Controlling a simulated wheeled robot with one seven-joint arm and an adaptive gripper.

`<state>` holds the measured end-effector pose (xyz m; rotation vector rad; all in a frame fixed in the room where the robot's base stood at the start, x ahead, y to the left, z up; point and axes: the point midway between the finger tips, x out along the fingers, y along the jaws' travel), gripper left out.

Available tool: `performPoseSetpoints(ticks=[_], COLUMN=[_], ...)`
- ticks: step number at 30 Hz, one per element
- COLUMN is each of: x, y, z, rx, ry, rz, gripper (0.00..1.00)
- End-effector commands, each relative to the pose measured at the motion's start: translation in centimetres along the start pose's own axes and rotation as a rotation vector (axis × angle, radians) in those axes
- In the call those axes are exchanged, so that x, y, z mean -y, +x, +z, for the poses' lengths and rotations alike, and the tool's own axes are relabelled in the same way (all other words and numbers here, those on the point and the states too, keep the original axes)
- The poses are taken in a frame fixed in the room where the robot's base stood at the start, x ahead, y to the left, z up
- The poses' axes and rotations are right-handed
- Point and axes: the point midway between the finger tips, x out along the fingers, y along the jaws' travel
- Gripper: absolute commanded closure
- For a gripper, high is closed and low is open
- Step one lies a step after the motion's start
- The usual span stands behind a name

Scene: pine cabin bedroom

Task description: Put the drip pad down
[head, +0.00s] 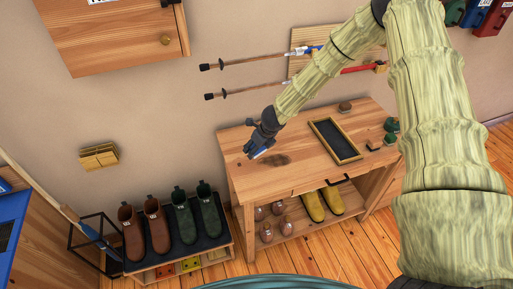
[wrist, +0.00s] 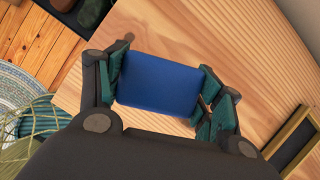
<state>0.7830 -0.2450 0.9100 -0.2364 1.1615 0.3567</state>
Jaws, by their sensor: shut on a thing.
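The drip pad, a flat blue piece (wrist: 158,86), is held between the two fingers of my gripper (wrist: 166,90) in the wrist view. In the head view it shows as a small pale-blue edge (head: 261,153) at the tip of my gripper (head: 258,145). My gripper is shut on it above the left part of the wooden bench top (head: 237,165). A dark shadow lies on the wood just right of the gripper, so the pad appears to be held above the surface. The exact height is hard to tell.
A wood-framed dark tray (head: 335,140) lies on the bench, right of the gripper. A small brown item (head: 345,106) and green items (head: 391,131) stand farther right. Boots (head: 183,216) stand on a low rack at left. Poles (head: 262,61) hang on the wall behind.

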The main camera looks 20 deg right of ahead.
Motion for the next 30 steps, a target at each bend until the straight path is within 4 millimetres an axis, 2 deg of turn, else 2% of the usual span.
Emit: performPoseSetpoints(ticks=[22, 30], x=[-0.04, -0.81], y=[0.05, 0.27], z=[0.01, 0.53], rx=[0.000, -0.001], ry=[-0.003, -0.077], rz=[0.001, 0.027], gripper=[0.59, 0.59])
